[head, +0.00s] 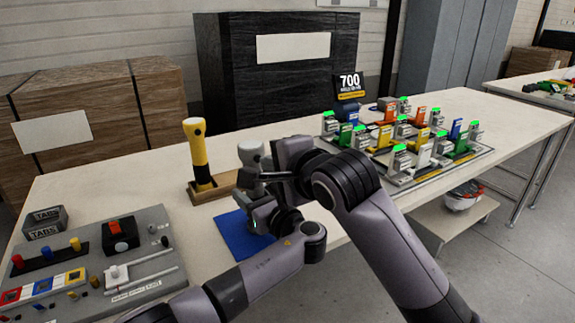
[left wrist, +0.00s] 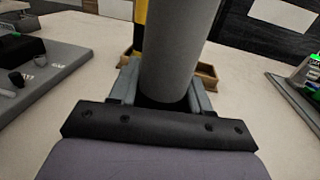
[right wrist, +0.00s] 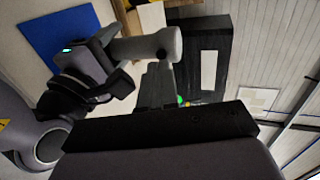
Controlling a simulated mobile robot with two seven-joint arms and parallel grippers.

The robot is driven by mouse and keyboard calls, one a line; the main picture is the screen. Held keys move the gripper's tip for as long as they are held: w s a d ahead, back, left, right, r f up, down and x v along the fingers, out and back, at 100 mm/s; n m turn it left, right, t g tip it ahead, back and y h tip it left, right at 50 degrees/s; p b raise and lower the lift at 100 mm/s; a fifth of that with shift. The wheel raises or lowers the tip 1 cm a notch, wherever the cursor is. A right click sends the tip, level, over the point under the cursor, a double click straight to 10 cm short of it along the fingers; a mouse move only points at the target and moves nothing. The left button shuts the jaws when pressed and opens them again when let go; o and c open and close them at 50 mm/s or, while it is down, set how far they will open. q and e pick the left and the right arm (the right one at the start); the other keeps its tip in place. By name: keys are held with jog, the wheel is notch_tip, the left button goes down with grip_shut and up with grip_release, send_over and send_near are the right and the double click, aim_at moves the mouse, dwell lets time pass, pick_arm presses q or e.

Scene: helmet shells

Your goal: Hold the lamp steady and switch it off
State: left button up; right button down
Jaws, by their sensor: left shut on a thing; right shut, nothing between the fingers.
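The grey lamp (head: 250,152) stands upright above a blue mat (head: 240,234), its lower part hidden by my arms in the head view. My left gripper (head: 262,212) is shut around its body. The left wrist view shows the grey body (left wrist: 178,50) between the fingers. My right gripper (head: 268,177) is shut and empty, close beside the upper part of the lamp.
A yellow and black lamp (head: 196,155) stands in a wooden holder (head: 212,191) behind the mat. A grey board (head: 95,262) with switches and knobs lies at left. A board of coloured blocks (head: 440,170) is at right.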

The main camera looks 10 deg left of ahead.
pick_arm(q)
jog(key=shift+a+f, duration=0.1)
jog(key=shift+f, duration=0.05)
pick_arm(e)
jog(key=shift+v, duration=2.95)
jog(key=shift+r, duration=0.15)
pick_arm(q)
jog(key=o, duration=1.3)
